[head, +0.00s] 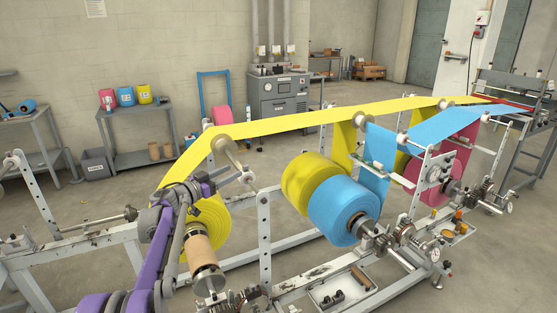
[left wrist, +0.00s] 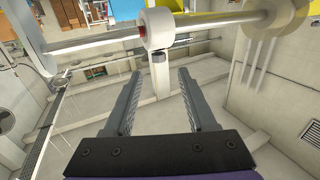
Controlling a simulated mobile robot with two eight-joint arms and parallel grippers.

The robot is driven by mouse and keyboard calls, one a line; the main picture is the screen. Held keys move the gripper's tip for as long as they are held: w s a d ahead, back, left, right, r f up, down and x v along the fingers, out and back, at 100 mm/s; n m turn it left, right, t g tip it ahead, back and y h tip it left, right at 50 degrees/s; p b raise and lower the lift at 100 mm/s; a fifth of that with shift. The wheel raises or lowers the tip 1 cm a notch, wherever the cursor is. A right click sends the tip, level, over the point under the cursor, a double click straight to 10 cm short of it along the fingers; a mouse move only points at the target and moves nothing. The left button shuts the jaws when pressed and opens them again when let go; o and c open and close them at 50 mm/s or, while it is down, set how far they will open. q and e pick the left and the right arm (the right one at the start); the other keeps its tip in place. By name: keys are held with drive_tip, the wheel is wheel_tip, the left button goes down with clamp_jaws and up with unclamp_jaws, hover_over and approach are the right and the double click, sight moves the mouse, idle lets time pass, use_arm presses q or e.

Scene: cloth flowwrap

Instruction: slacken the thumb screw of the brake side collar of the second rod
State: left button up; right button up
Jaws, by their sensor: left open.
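In the left wrist view a bright metal rod (left wrist: 105,40) crosses the top of the picture. A white collar (left wrist: 158,28) sits on it near the middle, with a small dark thumb screw (left wrist: 159,56) on its lower side. My left gripper (left wrist: 160,76) is open and empty. Its two dark fingers point toward the collar, and the screw shows between and just beyond the tips. I cannot tell whether they touch anything. In the head view my purple left arm (head: 165,235) reaches up beside the yellow roll (head: 211,218). My right gripper is not in view.
A cream flanged roller (left wrist: 283,10) sits on the rod to the right of the collar, and a pale post (left wrist: 34,38) stands at left. In the head view yellow film (head: 310,120) runs overhead, and a blue roll (head: 343,210) stands to the right. Loose parts lie in a tray (head: 345,297).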

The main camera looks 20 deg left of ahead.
sight(246, 168)
use_arm(q)
drive_tip(key=p+x, duration=0.2)
drive_tip(key=x, duration=0.7)
drive_tip(key=shift+w+d, duration=0.15)
drive_tip(key=shift+w, duration=0.05)
drive_tip(key=shift+w+d+f+p, duration=0.1)
drive_tip(key=shift+w+d+p, duration=0.15)
drive_tip(key=shift+w, duration=0.2)
clamp_jaws()
